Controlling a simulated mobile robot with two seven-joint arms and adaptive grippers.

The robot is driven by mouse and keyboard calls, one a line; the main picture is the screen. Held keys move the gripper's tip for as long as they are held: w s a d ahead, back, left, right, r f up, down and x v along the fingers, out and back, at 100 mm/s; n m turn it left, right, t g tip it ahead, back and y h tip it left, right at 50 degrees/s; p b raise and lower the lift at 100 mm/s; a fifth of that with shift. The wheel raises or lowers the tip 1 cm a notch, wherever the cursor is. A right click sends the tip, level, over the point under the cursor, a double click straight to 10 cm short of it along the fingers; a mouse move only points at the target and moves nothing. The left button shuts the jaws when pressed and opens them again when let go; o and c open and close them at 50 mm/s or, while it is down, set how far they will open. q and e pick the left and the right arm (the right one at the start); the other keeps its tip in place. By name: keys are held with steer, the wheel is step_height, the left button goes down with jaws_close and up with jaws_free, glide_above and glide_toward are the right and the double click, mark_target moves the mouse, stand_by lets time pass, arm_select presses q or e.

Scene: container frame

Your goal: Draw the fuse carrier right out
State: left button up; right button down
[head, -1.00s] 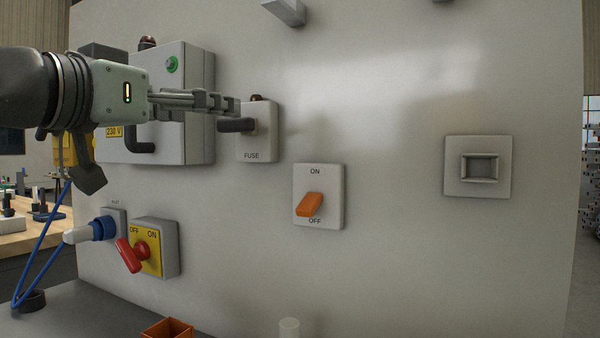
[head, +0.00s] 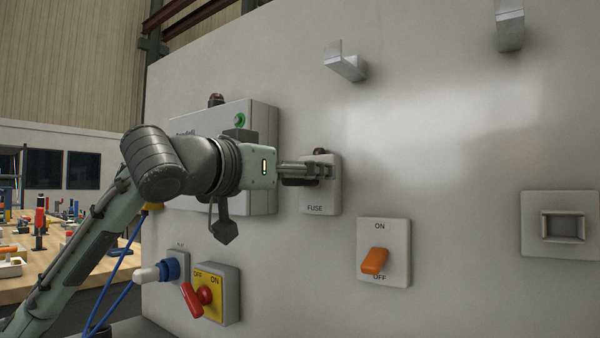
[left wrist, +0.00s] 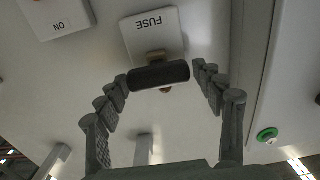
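The fuse holder is a pale plate marked FUSE (head: 316,205) on the grey panel, with a dark lamp-like cap on top. The fuse carrier's dark bar handle (left wrist: 160,75) stands out from the plate on a tan neck in the left wrist view; in the head view the fingers partly cover it. My left gripper (head: 328,170) is at the fuse holder. In the left wrist view its fingers (left wrist: 160,77) are spread, one at each end of the handle, with slim gaps or light contact that I cannot tell apart. My right gripper is not in view.
A grey box with a green button (head: 239,120) is left of the fuse holder. Below are a blue plug (head: 170,270) and a red-handled switch (head: 205,295). A metal hook (head: 346,64) sticks out above.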

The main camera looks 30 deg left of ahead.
arm_select(q)
steer(key=c, duration=1.4)
steer(key=shift+s, duration=0.85)
steer(key=o, duration=1.3)
steer(key=shift+f, duration=0.1)
steer(key=o, duration=0.4)
steer(key=shift+s+a, duration=0.1)
steer(key=shift+s, duration=0.05)
steer(key=shift+o, duration=0.2)
steer(key=s+a, duration=0.1)
steer(key=s, duration=0.6)
steer(key=shift+s, duration=0.2)
